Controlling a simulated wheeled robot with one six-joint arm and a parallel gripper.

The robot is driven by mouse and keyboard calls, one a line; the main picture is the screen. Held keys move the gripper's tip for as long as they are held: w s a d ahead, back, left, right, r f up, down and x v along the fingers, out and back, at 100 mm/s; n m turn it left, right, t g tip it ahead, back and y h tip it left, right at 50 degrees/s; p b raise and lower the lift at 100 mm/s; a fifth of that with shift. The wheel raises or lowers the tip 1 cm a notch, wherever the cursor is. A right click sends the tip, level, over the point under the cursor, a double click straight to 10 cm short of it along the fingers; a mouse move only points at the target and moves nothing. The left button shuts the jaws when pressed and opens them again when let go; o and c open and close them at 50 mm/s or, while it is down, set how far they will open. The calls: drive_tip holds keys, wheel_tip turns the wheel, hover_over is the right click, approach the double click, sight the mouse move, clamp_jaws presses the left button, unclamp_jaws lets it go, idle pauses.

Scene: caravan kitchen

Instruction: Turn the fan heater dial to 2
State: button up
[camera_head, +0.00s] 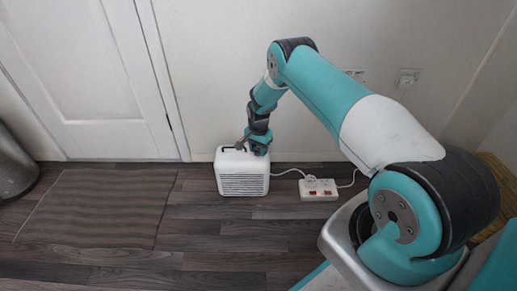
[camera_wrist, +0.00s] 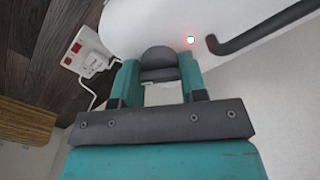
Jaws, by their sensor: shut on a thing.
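The white fan heater (camera_head: 242,184) stands on the floor against the wall, its slatted grille facing my body camera. My gripper (camera_head: 256,148) reaches down onto the right part of its top. In the wrist view, the two teal fingers of my gripper (camera_wrist: 160,78) are shut on the dark grey round dial (camera_wrist: 159,57), one on each side. The scale marks and the dial's setting cannot be read. A small light (camera_wrist: 190,40) glows red beside the dial. The heater's black carry handle (camera_wrist: 265,28) is to the right of the light.
A white power strip (camera_head: 318,189) with red switches lies on the floor right of the heater, joined to a white cable. A striped mat (camera_head: 98,208) lies to the left before a white door (camera_head: 90,75). A grey bin (camera_head: 14,165) is at the far left. Floor before the heater is clear.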

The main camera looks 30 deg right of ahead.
drive_tip(key=o, duration=0.9)
drive_tip(key=shift+o, duration=0.2)
wheel_tip(320, 180, up, 17)
drive_tip(key=p, duration=0.6)
drive_tip(key=shift+r+p, duration=0.2)
drive_tip(key=shift+p, duration=0.15)
